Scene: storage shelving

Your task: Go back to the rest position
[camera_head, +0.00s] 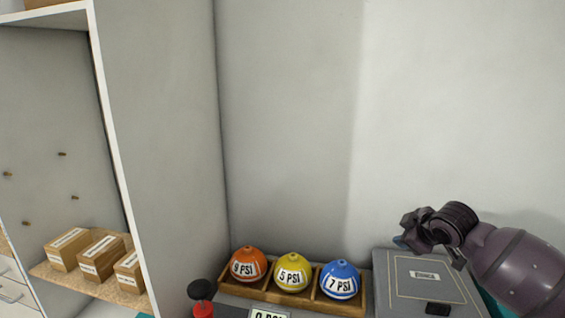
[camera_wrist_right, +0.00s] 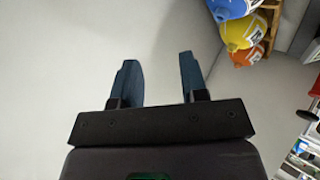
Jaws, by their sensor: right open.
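My right gripper (camera_head: 400,242) is at the right in the head view, above a grey box, with its arm coming in from the right edge. In the right wrist view its two blue fingers (camera_wrist_right: 157,78) stand apart with nothing between them, in front of a plain pale surface. My left gripper does not show in either view.
A wooden tray (camera_head: 268,295) holds orange, yellow and blue balls (camera_head: 292,272) marked with PSI values. The grey labelled box (camera_head: 395,280) stands beside it. A red and black knob (camera_head: 202,296) is left of the tray. Cardboard boxes (camera_head: 98,258) sit on a shelf at left.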

